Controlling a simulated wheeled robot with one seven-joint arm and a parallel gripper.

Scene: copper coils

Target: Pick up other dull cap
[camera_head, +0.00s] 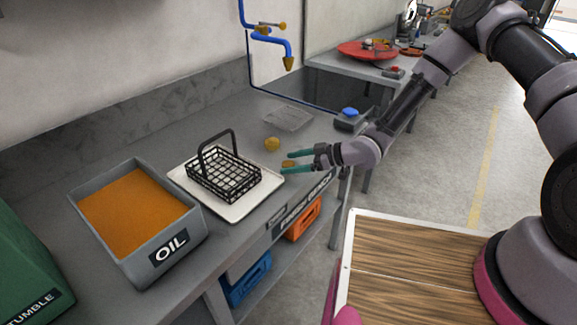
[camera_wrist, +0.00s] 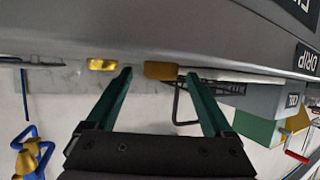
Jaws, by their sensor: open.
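A dull, brownish-gold cap (camera_head: 288,163) lies on the grey bench near its front edge. In the head view it shows between the teal fingertips of my gripper (camera_head: 286,163). In the wrist view the cap (camera_wrist: 161,70) also shows between the fingertips of my gripper (camera_wrist: 158,72), closer to the right finger. The jaws are open, and I cannot tell whether a finger touches the cap. A second, brighter yellow cap (camera_head: 272,144) stands farther back on the bench. In the wrist view this second cap (camera_wrist: 102,64) is outside the left finger.
A black wire basket (camera_head: 224,176) with a raised handle sits on a white tray (camera_head: 241,208) left of my gripper. A grey oil bin (camera_head: 181,243) is farther left. A clear flat sheet (camera_head: 288,118) and a blue-button box (camera_head: 348,120) are behind. Blue pipe (camera_head: 277,40) hangs above.

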